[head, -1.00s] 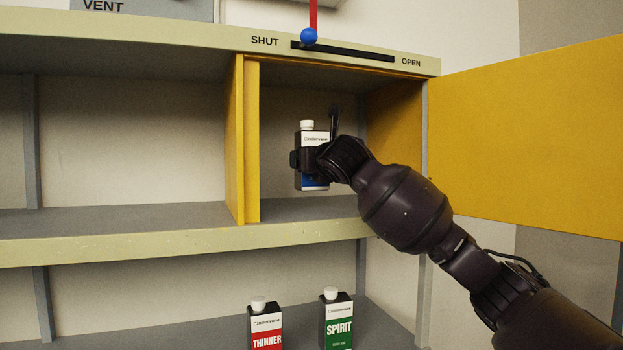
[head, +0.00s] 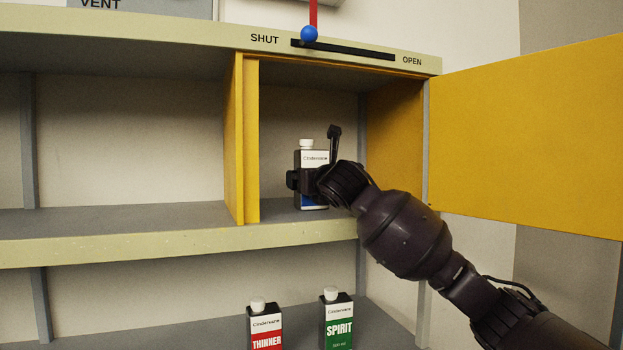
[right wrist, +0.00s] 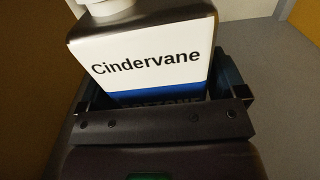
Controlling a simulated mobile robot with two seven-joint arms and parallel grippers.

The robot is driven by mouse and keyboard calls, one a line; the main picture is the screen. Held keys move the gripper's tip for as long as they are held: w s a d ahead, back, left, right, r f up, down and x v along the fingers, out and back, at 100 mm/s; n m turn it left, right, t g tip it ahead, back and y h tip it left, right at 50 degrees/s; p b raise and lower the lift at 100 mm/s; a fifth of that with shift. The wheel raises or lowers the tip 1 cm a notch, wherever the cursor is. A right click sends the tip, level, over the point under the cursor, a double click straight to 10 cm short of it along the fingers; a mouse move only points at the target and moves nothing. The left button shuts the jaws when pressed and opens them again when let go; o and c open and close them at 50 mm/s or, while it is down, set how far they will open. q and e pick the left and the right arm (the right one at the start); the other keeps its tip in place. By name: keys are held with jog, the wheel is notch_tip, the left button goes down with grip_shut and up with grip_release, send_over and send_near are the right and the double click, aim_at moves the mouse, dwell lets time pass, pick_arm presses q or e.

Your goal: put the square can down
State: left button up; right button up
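The square can (head: 315,159) is dark with a white cap and a white and blue label. It stands upright inside the yellow cabinet compartment, its bottom at or very near the shelf floor (head: 283,214); I cannot tell for sure whether it touches. My right gripper (head: 309,181) is shut around the can's middle. In the right wrist view the can (right wrist: 150,58) sits between the fingers of the gripper (right wrist: 165,100), its label reading Cindervane, and the lower label is partly hidden. My left gripper is not in view.
The yellow door (head: 530,135) stands open at the right. A yellow partition (head: 245,140) bounds the compartment's left. A red-label thinner can (head: 265,328) and a green-label spirit can (head: 337,322) stand on the lower shelf. A blue-knobbed lever (head: 309,34) is above, near SHUT.

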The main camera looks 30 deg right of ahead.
jog(key=shift+o, duration=0.7)
jog(key=shift+r, duration=0.15)
jog(key=shift+s+r, duration=0.1)
jog(key=shift+s, duration=0.05)
pick_arm(q)
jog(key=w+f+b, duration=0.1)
jog(key=b, duration=0.2)
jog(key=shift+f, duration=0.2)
pick_arm(e)
jog(key=v, duration=1.1)
jog(key=shift+s, duration=0.35)
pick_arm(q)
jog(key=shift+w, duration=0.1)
